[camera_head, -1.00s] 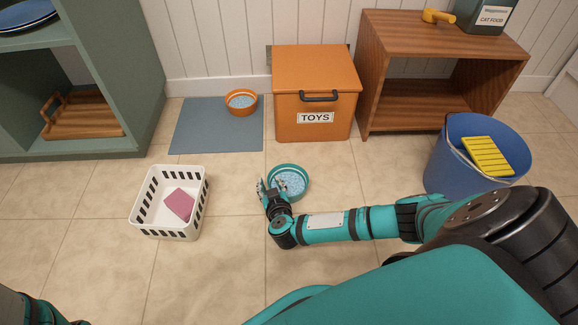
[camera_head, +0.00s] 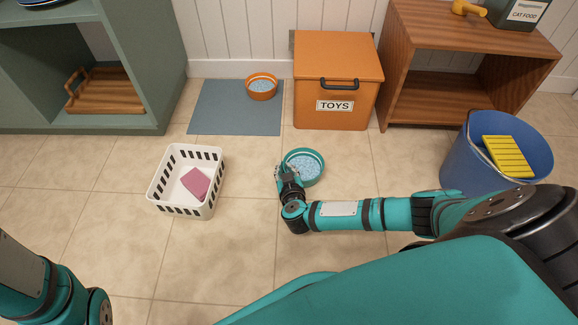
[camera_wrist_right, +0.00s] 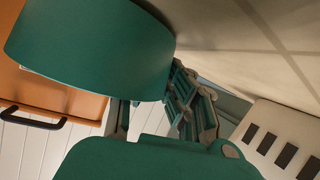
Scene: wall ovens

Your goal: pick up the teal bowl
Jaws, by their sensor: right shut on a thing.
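The teal bowl (camera_head: 305,181) holds something pale blue. It is in front of the orange toy box, and I cannot tell whether it touches the floor. My right gripper (camera_head: 286,172) is shut on the bowl's near left rim. In the right wrist view the bowl (camera_wrist_right: 95,50) fills the upper left, with its side against the fingers (camera_wrist_right: 188,105). The far fingertip contact is hidden there. My left arm shows at the lower left of the head view, but its gripper is out of frame.
A white basket (camera_head: 160,195) with a pink sponge (camera_head: 196,183) stands left of the bowl. An orange bowl (camera_head: 262,95) sits on a grey-blue mat (camera_head: 225,115). The toy box (camera_head: 335,65) is behind; a blue bucket (camera_head: 462,165) with a yellow item is right.

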